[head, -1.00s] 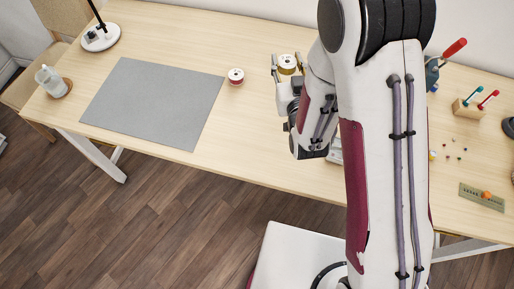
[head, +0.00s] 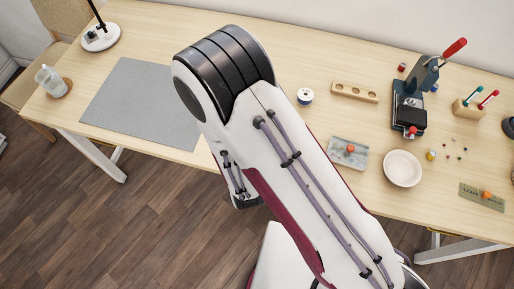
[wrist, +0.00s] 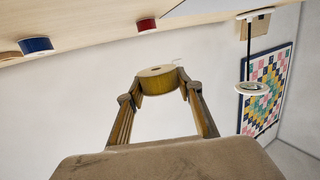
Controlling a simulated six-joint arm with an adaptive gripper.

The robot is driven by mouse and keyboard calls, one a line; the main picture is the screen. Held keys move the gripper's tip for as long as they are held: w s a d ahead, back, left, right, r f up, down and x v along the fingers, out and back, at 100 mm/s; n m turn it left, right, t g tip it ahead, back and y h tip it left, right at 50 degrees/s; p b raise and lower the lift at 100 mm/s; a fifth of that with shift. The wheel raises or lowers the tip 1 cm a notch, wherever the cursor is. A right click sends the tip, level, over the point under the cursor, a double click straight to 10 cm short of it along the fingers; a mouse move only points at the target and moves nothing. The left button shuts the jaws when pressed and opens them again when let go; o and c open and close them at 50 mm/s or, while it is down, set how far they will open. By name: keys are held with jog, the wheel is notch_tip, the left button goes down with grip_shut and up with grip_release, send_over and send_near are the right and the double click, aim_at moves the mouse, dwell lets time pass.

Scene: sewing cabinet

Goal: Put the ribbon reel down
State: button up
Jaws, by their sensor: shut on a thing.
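In the wrist view my gripper (wrist: 160,86) is shut on a yellow-gold ribbon reel (wrist: 155,78), one finger on each side of it. The reel shows against the pale wall, and no surface touches it in this view. In the head view my arm hides both gripper and reel. A blue reel (head: 305,96) stands on the wooden table (head: 285,50), right of my arm; it also shows in the wrist view (wrist: 37,45). A red reel (wrist: 146,25) shows at the top of the wrist view and is hidden in the head view.
A grey mat (head: 125,95) lies on the left of the table. Right of the blue reel are a wooden holder with holes (head: 355,92), a small tray (head: 348,152), a white bowl (head: 402,168) and a press (head: 410,100). A lamp base (head: 101,37) stands back left.

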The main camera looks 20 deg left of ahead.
jog(key=shift+m+h, duration=0.3)
jog(key=shift+h, duration=0.1)
jog(key=s, duration=0.1)
jog(key=s+f, duration=0.1)
jog(key=s, duration=0.1)
jog(key=s+a+f, duration=0.1)
jog(key=shift+s, duration=0.25)
jog(key=shift+s+d+f+m+t+h, duration=0.15)
jog(key=shift+s+d+m+t+h, duration=0.15)
jog(key=shift+s, duration=0.3)
jog(key=shift+s+d+f+m+t+h, duration=0.1)
jog(key=shift+s+d+m+h, duration=0.1)
jog(key=shift+s+d+h, duration=0.3)
jog(key=d+r+m+h, duration=0.3)
jog(key=d+h, duration=0.1)
jog(key=d, duration=0.3)
jog(key=shift+w+d+t, duration=0.15)
jog(key=shift+w+t, duration=0.15)
jog(key=shift+t, duration=0.1)
jog(key=shift+f, duration=0.1)
jog(key=shift+f, duration=2.85)
jog(key=shift+f, duration=0.15)
jog(key=shift+f, duration=1.75)
